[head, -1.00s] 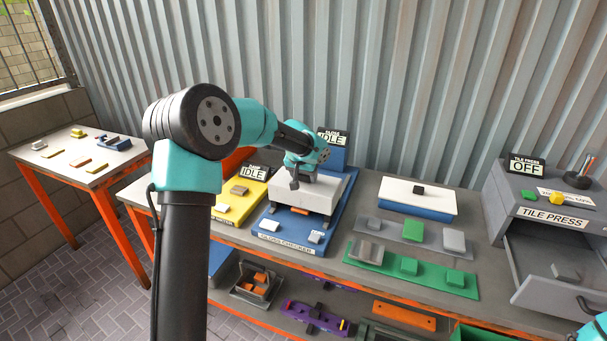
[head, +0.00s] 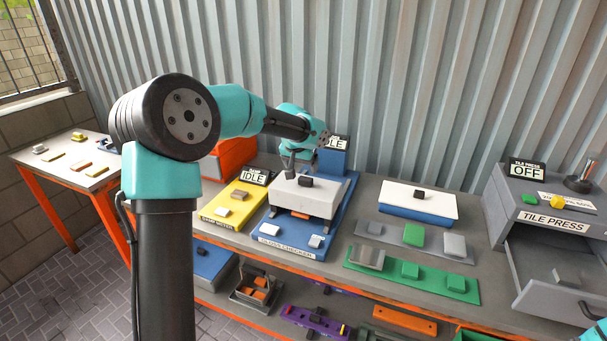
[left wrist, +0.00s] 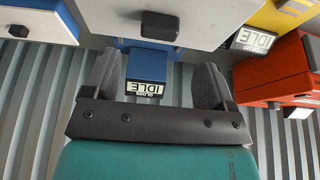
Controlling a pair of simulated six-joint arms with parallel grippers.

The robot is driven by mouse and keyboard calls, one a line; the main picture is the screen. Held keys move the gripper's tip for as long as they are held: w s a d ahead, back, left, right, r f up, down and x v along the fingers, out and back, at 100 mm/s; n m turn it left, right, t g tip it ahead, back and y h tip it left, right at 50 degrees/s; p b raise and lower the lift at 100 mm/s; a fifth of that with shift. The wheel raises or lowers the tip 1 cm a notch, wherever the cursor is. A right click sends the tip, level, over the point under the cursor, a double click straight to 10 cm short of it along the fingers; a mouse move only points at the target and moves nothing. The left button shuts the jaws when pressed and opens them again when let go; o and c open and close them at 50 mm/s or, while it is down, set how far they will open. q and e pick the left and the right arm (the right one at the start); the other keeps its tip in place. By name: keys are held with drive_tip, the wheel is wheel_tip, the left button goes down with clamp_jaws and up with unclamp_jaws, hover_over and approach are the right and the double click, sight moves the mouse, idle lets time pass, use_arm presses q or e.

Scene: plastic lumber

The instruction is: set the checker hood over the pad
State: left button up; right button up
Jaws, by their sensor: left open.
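The checker hood (head: 325,198), a pale grey cover with a black knob (head: 306,182), sits over the blue gloss checker base (head: 287,243). An orange piece (head: 300,215) shows under its front edge. The pad beneath is mostly hidden by the hood. My left gripper (head: 289,160) is open and empty, above and behind the knob, apart from it. In the left wrist view the knob (left wrist: 160,25) lies ahead of the spread fingers (left wrist: 158,62), with nothing between them. My right gripper is out of view.
A yellow station (head: 232,206) stands left of the checker. A white-topped blue box (head: 418,200) and a green strip (head: 456,289) with blocks are to the right. The grey tile press (head: 545,225) has its drawer open. Dark signs read IDLE and OFF.

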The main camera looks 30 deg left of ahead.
use_arm(q)
drive_tip(key=v, duration=1)
